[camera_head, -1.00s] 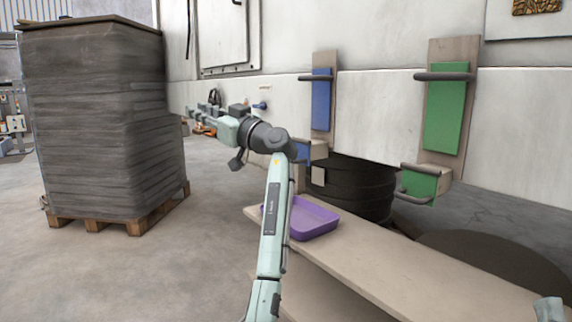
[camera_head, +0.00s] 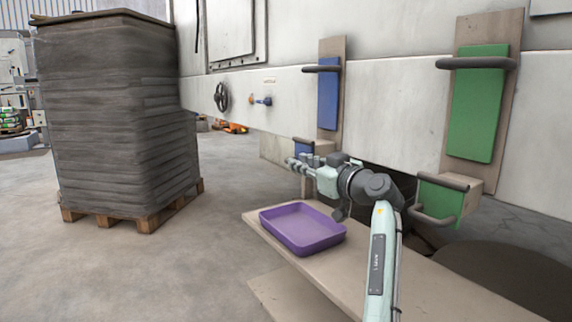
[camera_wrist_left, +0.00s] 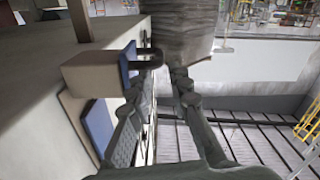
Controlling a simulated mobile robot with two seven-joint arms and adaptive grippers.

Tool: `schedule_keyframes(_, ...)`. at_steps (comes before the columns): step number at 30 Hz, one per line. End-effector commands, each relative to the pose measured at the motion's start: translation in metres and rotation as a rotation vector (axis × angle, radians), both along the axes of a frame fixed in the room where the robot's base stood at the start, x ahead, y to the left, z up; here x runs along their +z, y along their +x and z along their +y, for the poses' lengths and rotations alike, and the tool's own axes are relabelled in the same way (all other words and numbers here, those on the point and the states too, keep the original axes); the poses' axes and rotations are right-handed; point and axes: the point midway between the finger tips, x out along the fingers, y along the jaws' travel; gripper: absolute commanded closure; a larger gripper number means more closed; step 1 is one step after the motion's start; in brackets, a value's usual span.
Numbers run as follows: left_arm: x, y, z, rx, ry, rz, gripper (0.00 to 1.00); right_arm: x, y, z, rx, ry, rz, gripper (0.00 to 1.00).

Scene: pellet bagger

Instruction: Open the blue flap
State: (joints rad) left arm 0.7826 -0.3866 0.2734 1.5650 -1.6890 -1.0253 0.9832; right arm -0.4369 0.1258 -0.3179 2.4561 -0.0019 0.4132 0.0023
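A tall blue panel (camera_head: 327,98) with a dark bar handle (camera_head: 321,69) is on a beige upright board on the machine wall. Below it, a small blue-fronted box (camera_head: 303,149) with a dark handle is partly hidden by my left arm. My left gripper (camera_head: 297,163) is just in front of and below this lower box. In the left wrist view, the left gripper (camera_wrist_left: 166,73) has its fingers apart and empty. The lower blue front (camera_wrist_left: 128,63) and its dark handle (camera_wrist_left: 152,57) are close to the fingertips; contact cannot be told. My right gripper is out of view.
A matching green panel (camera_head: 477,105) and a green-fronted box (camera_head: 440,200) are at the right. A purple tray (camera_head: 300,229) lies on the beige bench (camera_head: 372,285) below my left arm. A wrapped pallet stack (camera_head: 115,115) stands at the left, with open floor between.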

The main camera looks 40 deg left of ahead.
Motion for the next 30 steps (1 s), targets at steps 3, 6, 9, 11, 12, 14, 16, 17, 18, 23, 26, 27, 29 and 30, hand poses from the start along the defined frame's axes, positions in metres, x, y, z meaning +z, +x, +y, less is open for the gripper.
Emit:
schedule_keyframes(3, -0.013, 0.004, 0.012, 0.004, 0.002, -0.002, 0.81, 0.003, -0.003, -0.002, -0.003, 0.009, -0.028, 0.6)
schedule_keyframes(6, -0.013, 0.012, 0.031, 0.002, 0.001, -0.002, 0.81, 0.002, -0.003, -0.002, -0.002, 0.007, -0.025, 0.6)
schedule_keyframes(9, -0.013, 0.019, 0.047, 0.002, 0.0, -0.001, 0.81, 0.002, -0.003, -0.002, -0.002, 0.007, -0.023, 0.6)
schedule_keyframes(11, -0.013, 0.022, 0.054, 0.001, 0.002, -0.001, 0.81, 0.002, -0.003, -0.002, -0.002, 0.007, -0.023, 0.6)
schedule_keyframes(12, -0.013, 0.024, 0.059, 0.002, 0.003, -0.001, 0.81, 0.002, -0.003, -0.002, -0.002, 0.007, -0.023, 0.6)
schedule_keyframes(14, -0.013, 0.026, 0.064, 0.001, 0.001, 0.0, 0.81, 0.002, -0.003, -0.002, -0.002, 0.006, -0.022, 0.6)
schedule_keyframes(16, -0.013, 0.028, 0.067, 0.001, 0.001, 0.0, 0.81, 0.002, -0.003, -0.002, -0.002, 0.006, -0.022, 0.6)
schedule_keyframes(17, -0.013, 0.028, 0.068, 0.0, 0.001, 0.0, 0.81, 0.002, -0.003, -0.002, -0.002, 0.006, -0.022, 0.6)
schedule_keyframes(18, -0.013, 0.028, 0.069, 0.0, 0.001, -0.001, 0.81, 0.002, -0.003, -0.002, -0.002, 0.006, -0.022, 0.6)
schedule_keyframes(23, -0.013, 0.029, 0.07, 0.0, 0.001, -0.001, 0.81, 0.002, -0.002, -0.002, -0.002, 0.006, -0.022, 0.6)
schedule_keyframes(26, -0.013, 0.029, 0.07, 0.0, 0.001, 0.0, 0.81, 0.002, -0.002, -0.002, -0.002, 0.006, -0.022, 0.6)
schedule_keyframes(27, -0.013, 0.029, 0.07, 0.0, 0.001, 0.0, 0.86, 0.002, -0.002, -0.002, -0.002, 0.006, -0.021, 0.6)
schedule_keyframes(29, -0.013, 0.029, 0.07, 0.0, 0.001, 0.0, 0.94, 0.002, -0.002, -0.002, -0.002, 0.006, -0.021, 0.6)
schedule_keyframes(30, -0.013, 0.029, 0.07, 0.0, 0.001, 0.0, 0.99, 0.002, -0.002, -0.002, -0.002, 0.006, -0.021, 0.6)
